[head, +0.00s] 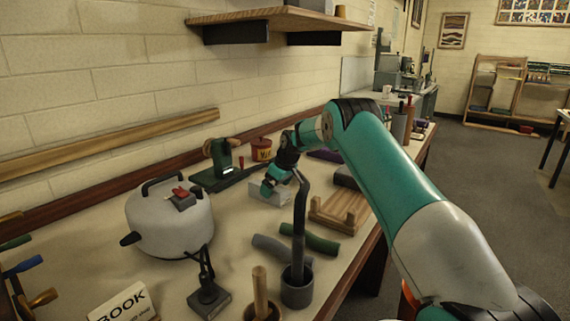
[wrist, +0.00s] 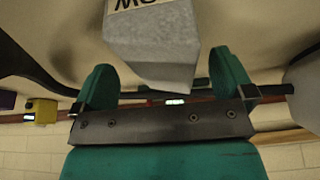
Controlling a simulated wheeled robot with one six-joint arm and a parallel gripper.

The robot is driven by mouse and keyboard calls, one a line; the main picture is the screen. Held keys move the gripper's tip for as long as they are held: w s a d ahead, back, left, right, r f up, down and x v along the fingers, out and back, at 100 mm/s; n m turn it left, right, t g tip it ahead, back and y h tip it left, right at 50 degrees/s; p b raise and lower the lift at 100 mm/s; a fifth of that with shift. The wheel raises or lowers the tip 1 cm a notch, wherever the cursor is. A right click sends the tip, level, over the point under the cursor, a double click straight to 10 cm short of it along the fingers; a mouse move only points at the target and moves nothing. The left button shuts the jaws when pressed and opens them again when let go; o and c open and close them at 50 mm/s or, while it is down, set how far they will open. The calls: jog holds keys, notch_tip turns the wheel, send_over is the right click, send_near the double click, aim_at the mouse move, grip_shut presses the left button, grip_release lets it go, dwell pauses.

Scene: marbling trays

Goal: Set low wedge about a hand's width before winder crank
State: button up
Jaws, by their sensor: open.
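The low wedge (head: 266,194) is a light grey block standing on the table, to the right of the winder crank and somewhat nearer. In the wrist view the wedge (wrist: 152,52) shows upside down, with part of a dark-lettered label. My gripper (head: 272,186) is at the wedge. In the wrist view my gripper (wrist: 163,68) has its two teal fingers apart, one on each side of the wedge, with gaps visible. The winder crank (head: 221,160) is a green stand with a round tan part and a red handle, on a dark base. My gripper partly hides the wedge in the head view.
A large lidded pot (head: 170,222) is left. Grey and green curved pieces (head: 314,241) and a dark cup (head: 297,287) are nearer. Some table before the winder is clear.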

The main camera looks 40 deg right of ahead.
jog(key=v, duration=1.5)
